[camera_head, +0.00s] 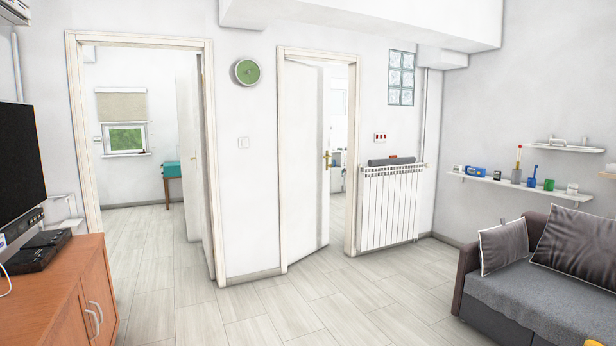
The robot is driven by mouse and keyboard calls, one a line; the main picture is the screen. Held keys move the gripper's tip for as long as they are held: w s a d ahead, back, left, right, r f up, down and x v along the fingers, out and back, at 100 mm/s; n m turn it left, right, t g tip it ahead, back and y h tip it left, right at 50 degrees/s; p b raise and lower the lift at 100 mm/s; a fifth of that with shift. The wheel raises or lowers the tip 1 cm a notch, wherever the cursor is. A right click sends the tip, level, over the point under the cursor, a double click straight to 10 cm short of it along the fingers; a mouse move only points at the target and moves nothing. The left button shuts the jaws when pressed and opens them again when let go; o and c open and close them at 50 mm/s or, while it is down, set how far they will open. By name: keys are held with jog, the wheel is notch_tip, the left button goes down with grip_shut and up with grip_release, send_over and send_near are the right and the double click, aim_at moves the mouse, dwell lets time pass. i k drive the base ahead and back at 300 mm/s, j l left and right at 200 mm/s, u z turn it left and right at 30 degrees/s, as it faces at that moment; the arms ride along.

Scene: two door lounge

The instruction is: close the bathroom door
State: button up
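A white door (305,155) stands partly open in the right-hand doorway, with its hinge side at the left jamb. Its brass-coloured handle (326,160) is on its right edge. A narrow gap beside it shows a bright room with pale fixtures, which looks like the bathroom. A second white door (188,150) stands wide open, swung into the room behind the left-hand doorway. My gripper is not in view.
Pale plank floor (255,315) is clear in front of both doorways. A wooden cabinet (60,290) with a black screen (20,165) stands at left. A white radiator (390,205) is right of the right doorway. A grey sofa (545,285) fills the lower right.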

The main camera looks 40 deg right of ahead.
aim_at(307, 104)
jog(key=i+l+z, duration=0.7)
jog(key=i, duration=0.25)
jog(key=i+l+z, duration=0.3)
jog(key=i, duration=0.25)
jog(key=i+z, duration=0.35)
jog(key=i, duration=2.35)
